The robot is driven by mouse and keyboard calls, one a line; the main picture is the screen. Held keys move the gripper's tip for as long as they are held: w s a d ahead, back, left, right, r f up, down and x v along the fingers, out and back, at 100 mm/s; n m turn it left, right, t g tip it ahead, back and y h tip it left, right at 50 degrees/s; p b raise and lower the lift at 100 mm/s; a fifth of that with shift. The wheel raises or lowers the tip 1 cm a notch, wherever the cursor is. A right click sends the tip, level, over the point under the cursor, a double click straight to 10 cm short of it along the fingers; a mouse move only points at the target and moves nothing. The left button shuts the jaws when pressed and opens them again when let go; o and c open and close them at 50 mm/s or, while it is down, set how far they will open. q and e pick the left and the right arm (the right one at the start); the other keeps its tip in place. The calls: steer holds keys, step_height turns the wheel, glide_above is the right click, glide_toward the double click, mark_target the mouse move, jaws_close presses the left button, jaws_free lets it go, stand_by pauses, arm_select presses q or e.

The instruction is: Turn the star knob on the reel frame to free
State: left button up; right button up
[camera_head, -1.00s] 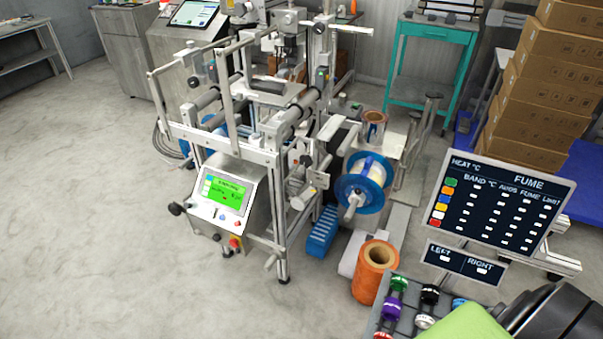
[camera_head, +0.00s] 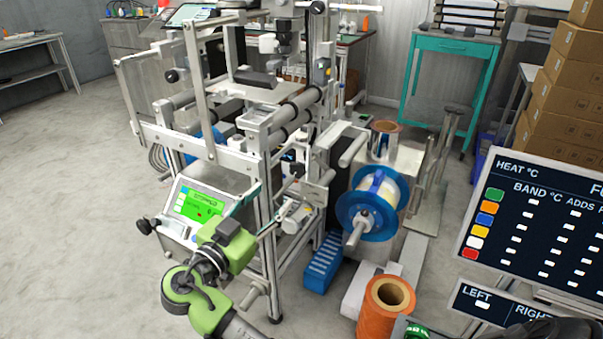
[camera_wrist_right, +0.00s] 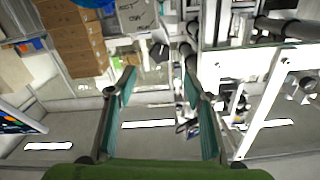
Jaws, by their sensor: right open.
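The reel frame (camera_head: 205,155) is a pale metal machine frame in the middle of the head view. A reel with blue flanges (camera_head: 362,212) and white film is on its right side. My right gripper (camera_head: 277,222) is in front of the frame's right front post, left of the reel. It is open and empty, and its two teal fingers show in the right wrist view (camera_wrist_right: 158,72). A dark, lobed shape (camera_wrist_right: 159,50) lies just beyond the fingertips there; I cannot tell for sure whether it is the star knob. My left gripper is not in view.
A green-screened control box (camera_head: 200,205) is left of my right gripper. A blue slotted bin (camera_head: 323,262) and an orange roll (camera_head: 385,315) stand on the right. A dark display board (camera_head: 535,225) is at the right edge. The floor at left is clear.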

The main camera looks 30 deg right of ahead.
mark_target(296, 173)
steer(key=x, duration=1.3)
steer(key=shift+a, duration=0.1)
steer(key=c, duration=1.1)
